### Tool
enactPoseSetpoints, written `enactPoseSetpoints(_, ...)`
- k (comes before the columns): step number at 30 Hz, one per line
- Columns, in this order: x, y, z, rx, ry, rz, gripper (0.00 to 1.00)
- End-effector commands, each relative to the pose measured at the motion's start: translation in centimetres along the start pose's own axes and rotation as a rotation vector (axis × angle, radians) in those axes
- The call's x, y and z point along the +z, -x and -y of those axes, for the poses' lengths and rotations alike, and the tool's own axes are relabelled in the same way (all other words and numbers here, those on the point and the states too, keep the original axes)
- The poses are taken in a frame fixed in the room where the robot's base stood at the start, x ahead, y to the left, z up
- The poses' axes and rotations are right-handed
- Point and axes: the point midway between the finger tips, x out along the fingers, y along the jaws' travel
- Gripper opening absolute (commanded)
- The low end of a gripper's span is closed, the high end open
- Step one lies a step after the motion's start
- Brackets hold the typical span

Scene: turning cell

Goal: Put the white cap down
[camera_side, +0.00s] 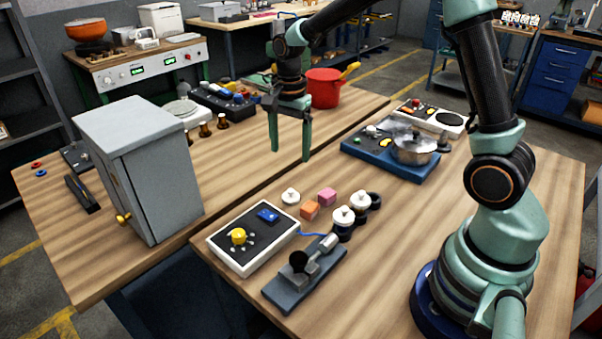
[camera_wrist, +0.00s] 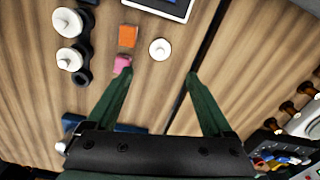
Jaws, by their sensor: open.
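A small round white cap (camera_side: 290,196) with a knob on top lies on the wooden table, left of a pink block. It also shows in the wrist view (camera_wrist: 160,49), beyond my fingertips and in line with the gap between them. My gripper (camera_side: 290,156) is open and empty, raised above the table and apart from the cap. In the wrist view its two green fingers (camera_wrist: 160,74) are spread wide with nothing between them. Two more white caps (camera_side: 343,215) (camera_side: 361,200) sit on dark round holders to the right.
A pink block (camera_side: 327,197) and an orange block (camera_side: 310,210) lie near the cap. A panel with a yellow knob (camera_side: 252,238) and a clamp fixture (camera_side: 305,272) stand in front. A grey cabinet (camera_side: 140,170) is at left, a blue tray with a pot (camera_side: 412,147) behind right.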

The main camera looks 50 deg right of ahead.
Motion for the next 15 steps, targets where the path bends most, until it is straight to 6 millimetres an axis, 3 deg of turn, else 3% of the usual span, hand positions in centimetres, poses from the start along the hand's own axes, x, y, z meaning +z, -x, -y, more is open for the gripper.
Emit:
enactPoseSetpoints(9, 2.0, 7.4, -4.1, -0.153, 0.459, -0.077, 0.85)
enactPoseSetpoints(15, 3.4, 10.5, -7.8, -0.241, 0.795, -0.172, 0.85)
